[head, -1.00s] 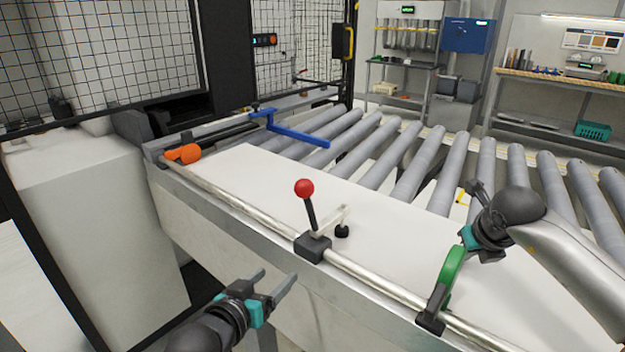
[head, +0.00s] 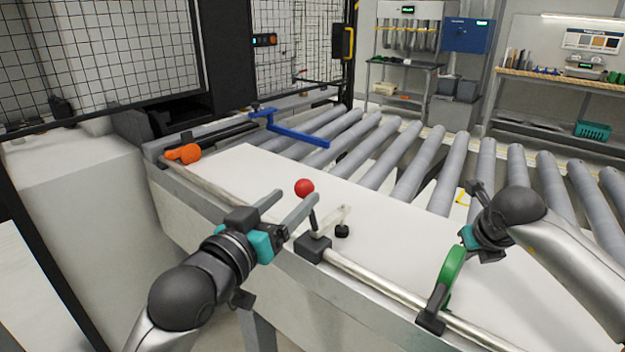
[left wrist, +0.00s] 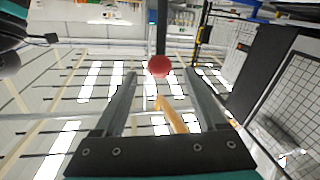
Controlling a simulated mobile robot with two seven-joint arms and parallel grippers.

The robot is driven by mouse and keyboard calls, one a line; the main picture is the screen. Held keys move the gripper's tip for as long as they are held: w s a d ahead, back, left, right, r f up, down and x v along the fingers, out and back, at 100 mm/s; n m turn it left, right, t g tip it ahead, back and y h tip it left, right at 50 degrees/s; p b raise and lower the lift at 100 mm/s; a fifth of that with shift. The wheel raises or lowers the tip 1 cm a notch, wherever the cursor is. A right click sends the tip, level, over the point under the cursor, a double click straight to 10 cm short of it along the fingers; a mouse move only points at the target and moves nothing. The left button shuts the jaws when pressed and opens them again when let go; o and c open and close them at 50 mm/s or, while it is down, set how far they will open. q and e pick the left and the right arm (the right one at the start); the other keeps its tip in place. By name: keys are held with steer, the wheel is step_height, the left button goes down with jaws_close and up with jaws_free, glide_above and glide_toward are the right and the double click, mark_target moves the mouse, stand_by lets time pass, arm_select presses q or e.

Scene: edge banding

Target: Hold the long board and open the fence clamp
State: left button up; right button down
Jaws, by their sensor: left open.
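The long white board (head: 390,225) lies on the roller conveyor along the fence rail. The fence clamp (head: 313,247) sits on the rail, with a dark upright lever topped by a red ball knob (head: 304,187). The knob shows between the fingers in the left wrist view (left wrist: 159,67). My left gripper (head: 292,203) is open, its fingertips close to the lever and knob; contact cannot be told. My right gripper (head: 470,215) is at the board's right part, behind the green handle; its fingers are partly hidden and its jaw state is unclear.
A green curved handle (head: 452,275) stands on the rail at the right. An orange knob (head: 183,153) and a blue arm (head: 290,130) are at the far left end. Grey rollers (head: 420,160) extend behind the board. A mesh guard (head: 100,60) stands at the left.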

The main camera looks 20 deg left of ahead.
arm_select(q)
steer(key=w, duration=0.2)
steer(key=w+d, duration=0.1)
steer(key=w, duration=0.5)
steer(key=shift+d, duration=0.3)
steer(key=shift+c, duration=0.2)
jaws_close()
stand_by(0.9)
